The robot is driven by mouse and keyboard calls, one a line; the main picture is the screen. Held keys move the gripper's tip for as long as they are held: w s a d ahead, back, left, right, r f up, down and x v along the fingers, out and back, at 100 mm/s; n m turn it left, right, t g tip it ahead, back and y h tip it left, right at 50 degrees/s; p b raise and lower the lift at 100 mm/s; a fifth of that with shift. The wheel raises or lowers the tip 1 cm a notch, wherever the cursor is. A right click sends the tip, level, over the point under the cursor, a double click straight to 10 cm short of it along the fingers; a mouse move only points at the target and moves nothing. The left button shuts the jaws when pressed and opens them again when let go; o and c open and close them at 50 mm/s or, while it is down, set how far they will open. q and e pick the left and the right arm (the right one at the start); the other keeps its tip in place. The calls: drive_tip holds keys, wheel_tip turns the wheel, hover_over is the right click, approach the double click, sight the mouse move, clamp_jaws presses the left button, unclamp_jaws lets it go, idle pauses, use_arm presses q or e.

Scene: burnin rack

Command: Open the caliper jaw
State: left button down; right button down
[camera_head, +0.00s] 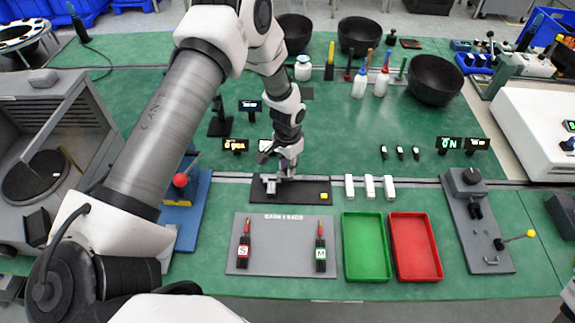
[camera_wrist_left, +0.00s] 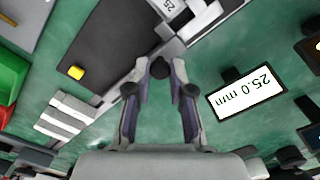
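The caliper (camera_head: 271,184) lies on a black mat (camera_head: 305,190) at mid-table. In the left wrist view, part of its light grey body (camera_wrist_left: 190,22) shows at the top, on the mat (camera_wrist_left: 105,45). A display (camera_wrist_left: 247,97) beside it reads 25.0 mm. My left gripper (camera_head: 287,172) is down at the caliper. In the left wrist view, its fingers (camera_wrist_left: 160,72) stand apart, with a small black round piece between the tips. I cannot tell whether the tips touch it. My right gripper is not in view.
A yellow button (camera_head: 324,196) sits on the mat, with white blocks (camera_head: 369,187) to its right. Black bowls (camera_head: 435,80) stand at the back.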

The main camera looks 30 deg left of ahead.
use_arm(q)
drive_tip(key=shift+w+d+f, duration=0.1)
drive_tip(key=shift+w+d, duration=0.05)
drive_tip(key=shift+d, duration=0.15)
drive_tip(key=shift+w+d, duration=0.2)
drive_tip(key=shift+d, duration=0.2)
drive_tip(key=c, duration=1)
unclamp_jaws()
drive_tip(key=shift+a, duration=0.15)
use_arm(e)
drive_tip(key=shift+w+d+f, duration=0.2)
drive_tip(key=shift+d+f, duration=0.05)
use_arm(q)
wheel_tip(320, 180, up, 12)
drive_tip(key=shift+r, duration=0.1)
